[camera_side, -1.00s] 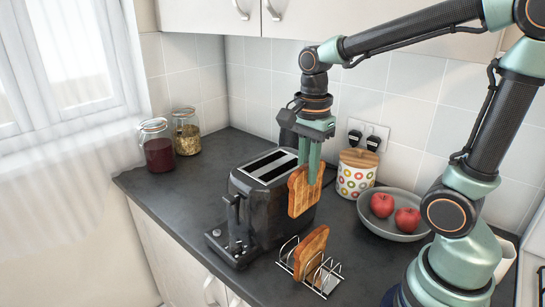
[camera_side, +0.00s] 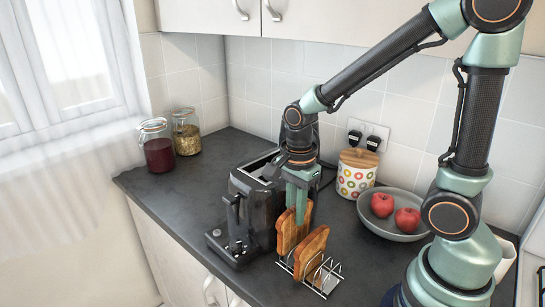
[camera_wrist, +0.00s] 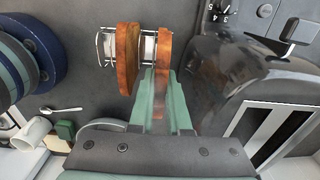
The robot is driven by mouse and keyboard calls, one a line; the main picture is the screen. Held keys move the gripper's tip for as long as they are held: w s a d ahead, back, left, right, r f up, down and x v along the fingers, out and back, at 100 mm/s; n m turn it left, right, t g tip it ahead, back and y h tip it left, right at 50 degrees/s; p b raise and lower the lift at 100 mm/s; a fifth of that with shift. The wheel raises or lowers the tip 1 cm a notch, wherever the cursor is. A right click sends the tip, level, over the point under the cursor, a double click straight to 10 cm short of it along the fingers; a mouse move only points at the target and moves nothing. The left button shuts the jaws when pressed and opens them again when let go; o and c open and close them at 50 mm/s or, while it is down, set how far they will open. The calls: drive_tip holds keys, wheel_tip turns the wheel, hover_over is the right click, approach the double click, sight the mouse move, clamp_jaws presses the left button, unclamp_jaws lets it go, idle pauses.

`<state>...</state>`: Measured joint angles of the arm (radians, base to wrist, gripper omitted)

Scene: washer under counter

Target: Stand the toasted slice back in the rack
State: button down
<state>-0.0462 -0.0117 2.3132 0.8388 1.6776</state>
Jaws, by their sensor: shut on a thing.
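My gripper (camera_side: 297,208) points down and is shut on a toasted slice (camera_side: 286,232), which it holds upright. In the wrist view the held slice (camera_wrist: 164,50) stands between the green fingers (camera_wrist: 160,92). Its lower edge is at the toaster-side end of the wire rack (camera_side: 327,284); I cannot tell whether it rests on the rack's base. A second slice (camera_side: 312,252) stands upright in the rack, beside and roughly parallel to the held one, with a small gap in the wrist view (camera_wrist: 128,58).
The black toaster (camera_side: 245,215) stands close to the left of the rack. A grey bowl (camera_side: 395,232) with red apples is to the right. A patterned canister (camera_side: 356,178) and two glass jars (camera_side: 158,152) stand at the back. The counter's front edge is near the rack.

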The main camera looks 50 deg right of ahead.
drive_tip(key=shift+f, duration=1.65)
drive_tip(key=c, duration=0.8)
unclamp_jaws()
drive_tip(key=shift+r, duration=3.5)
